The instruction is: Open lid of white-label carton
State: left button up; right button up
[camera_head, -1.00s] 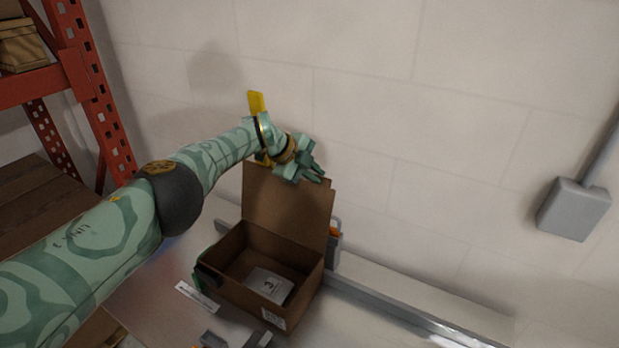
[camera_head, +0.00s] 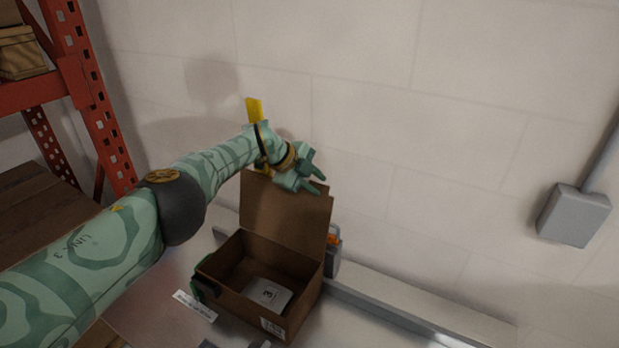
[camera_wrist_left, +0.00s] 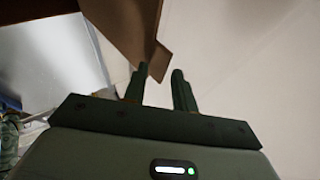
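The brown carton (camera_head: 238,305) stands on the light counter, with a small white label (camera_head: 272,327) on its side. Its lid (camera_head: 285,214) stands up at the back, raised well clear of the opening. Inside lies a grey-white item marked 3 (camera_head: 269,293). My left gripper (camera_head: 319,180) is at the lid's top edge, fingers apart and pointing right. In the left wrist view, the open fingers (camera_wrist_left: 158,88) show with a corner of the brown lid (camera_wrist_left: 140,35) close beyond the left finger; whether they touch I cannot tell. My right gripper is not in view.
A printed strip (camera_head: 195,306) lies on the counter left of the carton. A grey holder with an orange part (camera_head: 333,250) stands behind its right side. An orange rack (camera_head: 95,120) is at left. A grey wall box (camera_head: 574,214) is at right.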

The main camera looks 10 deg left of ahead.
pick_arm(q)
jog(key=p+v, duration=1.2)
jog(key=v, duration=0.4)
jog(key=shift+p, duration=0.35)
jog(key=shift+r, duration=0.1)
